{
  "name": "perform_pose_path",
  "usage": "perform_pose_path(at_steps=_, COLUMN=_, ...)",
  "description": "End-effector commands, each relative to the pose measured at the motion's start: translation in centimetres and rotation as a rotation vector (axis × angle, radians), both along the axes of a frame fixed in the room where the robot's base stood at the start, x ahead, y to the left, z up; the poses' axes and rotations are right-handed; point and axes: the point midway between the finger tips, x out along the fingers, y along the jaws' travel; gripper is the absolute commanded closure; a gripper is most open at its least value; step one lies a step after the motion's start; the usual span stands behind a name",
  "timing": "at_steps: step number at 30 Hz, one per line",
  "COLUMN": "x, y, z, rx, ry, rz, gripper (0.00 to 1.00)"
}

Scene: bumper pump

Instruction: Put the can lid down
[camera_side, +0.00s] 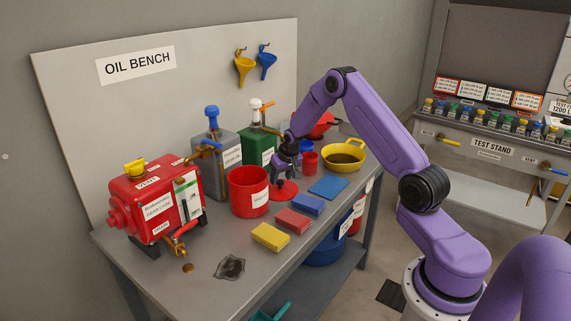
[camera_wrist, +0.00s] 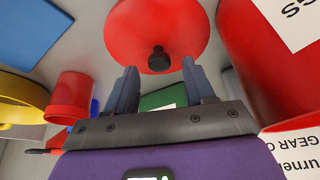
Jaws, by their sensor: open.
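The can lid (camera_side: 284,191) is a flat red disc that lies on the bench just right of the red can (camera_side: 248,193). In the wrist view the lid (camera_wrist: 150,25) shows as a round red plate with a black knob (camera_wrist: 158,58). My gripper (camera_side: 285,178) is over the lid, pointing down. In the wrist view its two fingers (camera_wrist: 159,72) are apart, with the knob just beyond and between their tips. I see no finger touching the knob. The red can also shows at the right of the wrist view (camera_wrist: 265,75).
Blue (camera_side: 328,187), blue (camera_side: 308,204), red (camera_side: 293,221) and yellow (camera_side: 270,236) flat pieces lie along the front. A red cup (camera_side: 310,163) and yellow pan (camera_side: 344,155) stand right. The green can (camera_side: 259,146) stands behind. A red pump (camera_side: 157,203) stands left.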

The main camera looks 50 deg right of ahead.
Motion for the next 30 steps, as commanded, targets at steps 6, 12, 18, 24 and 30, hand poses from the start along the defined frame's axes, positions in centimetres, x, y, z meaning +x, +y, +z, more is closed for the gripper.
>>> perform_pose_path(at_steps=6, x=-1.3, y=0.5, z=3.5, rx=-0.001, ry=-0.003, rz=-0.001, gripper=0.46)
perform_pose_path(at_steps=12, x=-2.4, y=1.0, z=6.5, rx=-0.001, ry=-0.003, rz=0.0, gripper=0.46)
perform_pose_path(at_steps=18, x=-3.3, y=1.4, z=8.7, rx=0.0, ry=-0.001, rz=0.0, gripper=0.46)
perform_pose_path(at_steps=24, x=-3.7, y=2.1, z=9.7, rx=0.001, ry=0.002, rz=0.011, gripper=0.46)
perform_pose_path(at_steps=30, x=-4.7, y=8.6, z=11.6, rx=0.006, ry=0.034, rz=0.159, gripper=0.46)
